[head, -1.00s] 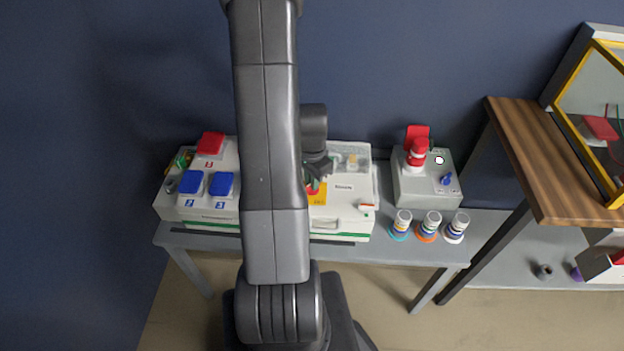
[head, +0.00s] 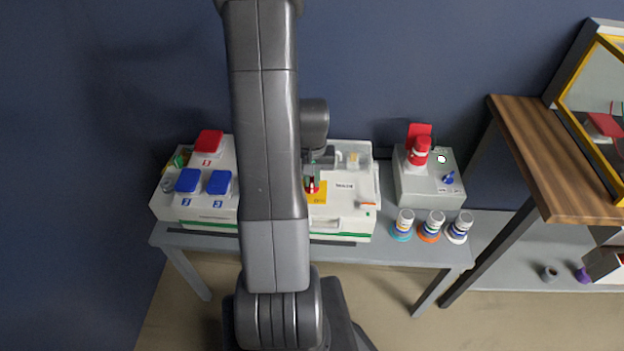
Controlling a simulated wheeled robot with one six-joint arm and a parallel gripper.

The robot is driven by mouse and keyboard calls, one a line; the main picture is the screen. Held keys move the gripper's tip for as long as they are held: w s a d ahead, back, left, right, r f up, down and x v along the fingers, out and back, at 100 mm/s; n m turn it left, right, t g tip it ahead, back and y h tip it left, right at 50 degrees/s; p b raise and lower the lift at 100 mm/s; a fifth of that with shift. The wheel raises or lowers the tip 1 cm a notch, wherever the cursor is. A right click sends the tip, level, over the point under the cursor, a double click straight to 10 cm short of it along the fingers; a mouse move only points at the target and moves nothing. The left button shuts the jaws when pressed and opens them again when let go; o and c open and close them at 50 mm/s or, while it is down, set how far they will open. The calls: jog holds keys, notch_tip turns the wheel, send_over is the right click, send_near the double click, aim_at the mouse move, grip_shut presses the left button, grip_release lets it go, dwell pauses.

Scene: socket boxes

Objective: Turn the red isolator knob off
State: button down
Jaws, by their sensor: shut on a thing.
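The red isolator knob (head: 313,187) sits on a yellow plate (head: 317,197) on the white box's (head: 347,225) right part. My arm crosses in front and hides part of the box and the plate's left side. My gripper (head: 314,178) is down at the knob, shut on it. The knob is small and partly covered, so its exact angle cannot be told.
Blue and red socket covers (head: 188,181) stand on the left of the white box. A grey box (head: 415,187) with a red plug and a blue switch stands to the right. A wooden shelf (head: 550,160) is at the right.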

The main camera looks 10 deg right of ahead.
aim_at(312, 181)
jog(key=n, duration=0.4)
jog(key=shift+n+b, duration=0.3)
jog(key=shift+b, duration=0.05)
jog(key=shift+n, duration=1.9)
jog(key=c, duration=1.5)
grip_release()
jog(key=shift+o, duration=0.2)
notch_tip(312, 181, up, 14)
jog(key=p, duration=0.1)
jog(key=shift+f, duration=0.15)
